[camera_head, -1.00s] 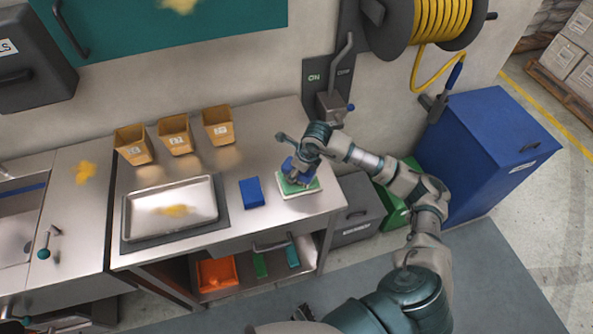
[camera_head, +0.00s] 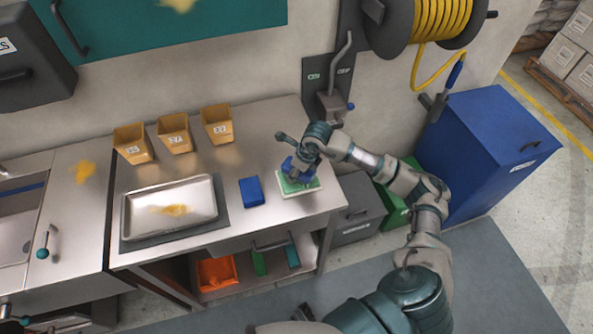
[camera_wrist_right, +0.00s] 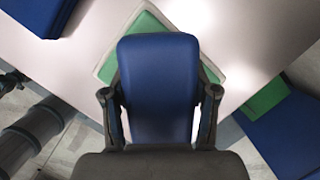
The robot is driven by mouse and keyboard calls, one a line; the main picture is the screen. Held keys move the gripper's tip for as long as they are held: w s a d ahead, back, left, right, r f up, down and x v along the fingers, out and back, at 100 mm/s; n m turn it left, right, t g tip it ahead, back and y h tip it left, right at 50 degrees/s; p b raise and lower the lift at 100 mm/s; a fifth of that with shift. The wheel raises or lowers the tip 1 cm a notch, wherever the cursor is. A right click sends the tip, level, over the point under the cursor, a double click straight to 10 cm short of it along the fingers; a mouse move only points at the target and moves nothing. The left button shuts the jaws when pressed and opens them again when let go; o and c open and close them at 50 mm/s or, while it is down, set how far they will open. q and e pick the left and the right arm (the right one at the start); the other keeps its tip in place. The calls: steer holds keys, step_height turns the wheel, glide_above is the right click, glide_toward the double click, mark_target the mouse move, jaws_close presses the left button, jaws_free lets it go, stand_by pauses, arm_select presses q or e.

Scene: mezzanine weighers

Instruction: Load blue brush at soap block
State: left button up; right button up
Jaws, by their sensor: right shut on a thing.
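The blue brush (camera_head: 289,166) is in my right gripper (camera_head: 298,172) at the right end of the steel table. In the right wrist view the blue brush (camera_wrist_right: 158,85) fills the space between the two fingers (camera_wrist_right: 160,105), which are shut on it. The green soap block (camera_head: 312,184) lies on a white base right under the brush. In the right wrist view the green block (camera_wrist_right: 145,25) shows behind the brush, mostly hidden by it. Whether brush and block touch cannot be told. My left gripper is not clearly seen.
A separate blue block (camera_head: 251,191) stands on the table (camera_head: 270,135) left of the soap block. A metal tray (camera_head: 135,232) with a yellowish smear lies further left. Several yellow bins (camera_head: 216,124) stand at the back. A blue cabinet (camera_head: 490,150) is at the right.

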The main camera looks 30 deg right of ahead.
stand_by(0.5)
steer(key=shift+r+p, duration=2.2)
steer(key=shift+r, duration=1.3)
arm_select(q)
steer(key=r, duration=0.4)
steer(key=shift+w+r, duration=0.2)
steer(key=shift+w, duration=0.2)
arm_select(e)
steer(key=shift+f, duration=0.1)
